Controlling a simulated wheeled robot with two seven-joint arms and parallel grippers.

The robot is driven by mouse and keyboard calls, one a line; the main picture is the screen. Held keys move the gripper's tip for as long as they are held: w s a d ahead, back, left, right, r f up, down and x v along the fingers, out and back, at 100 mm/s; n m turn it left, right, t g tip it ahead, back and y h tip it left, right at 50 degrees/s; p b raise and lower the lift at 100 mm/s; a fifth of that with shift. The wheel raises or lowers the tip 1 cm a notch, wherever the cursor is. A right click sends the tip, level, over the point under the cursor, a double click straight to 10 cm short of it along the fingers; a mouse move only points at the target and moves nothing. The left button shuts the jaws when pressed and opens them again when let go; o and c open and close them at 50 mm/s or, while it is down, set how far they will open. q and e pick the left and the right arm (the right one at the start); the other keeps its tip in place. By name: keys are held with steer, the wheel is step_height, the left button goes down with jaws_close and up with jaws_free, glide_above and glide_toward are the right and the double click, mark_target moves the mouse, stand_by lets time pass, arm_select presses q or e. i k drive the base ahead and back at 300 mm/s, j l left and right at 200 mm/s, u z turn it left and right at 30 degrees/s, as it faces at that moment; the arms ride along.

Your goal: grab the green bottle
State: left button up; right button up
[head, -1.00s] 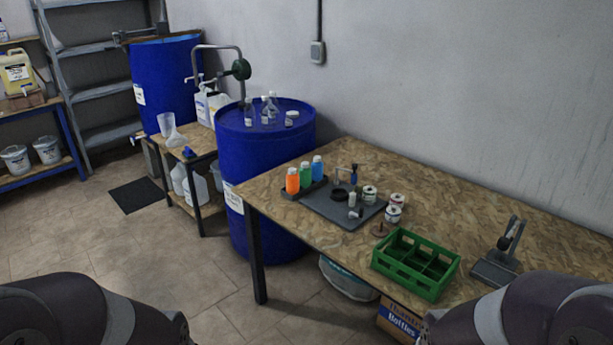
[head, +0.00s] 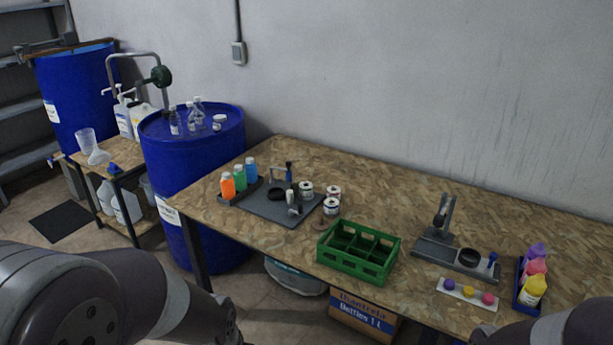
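The green bottle (head: 240,177) stands upright in a dark holder at the left end of the wooden table. It is between an orange bottle (head: 227,185) on its left and a blue bottle (head: 251,170) on its right. The three stand close together, next to a dark grey mat. My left arm shows large at the lower left, in front of the table, but its fingers are not in the picture. Only a piece of my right arm shows at the lower right edge. Neither gripper is seen near the bottle.
A green crate (head: 341,272) with empty compartments stands at the table's front edge. Several small cans (head: 331,207) sit by the mat (head: 277,209). A grey press stand (head: 440,246) and purple, pink and yellow bottles (head: 533,289) are to the right. A blue drum (head: 190,165) stands behind the table's left end.

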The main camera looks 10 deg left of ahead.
mark_target(239, 176)
steer(key=i+j+z, duration=0.2)
steer(key=z, duration=0.15)
steer(key=i+j+z, duration=0.15)
steer(key=j+z, duration=0.25)
steer(key=i+j+z, duration=0.1)
steer(key=j+z, duration=0.25)
steer(key=j, duration=0.15)
steer(key=j+z, duration=0.55)
steer(key=j, duration=1.55)
steer(key=j+z, duration=0.15)
steer(key=j, duration=1.5)
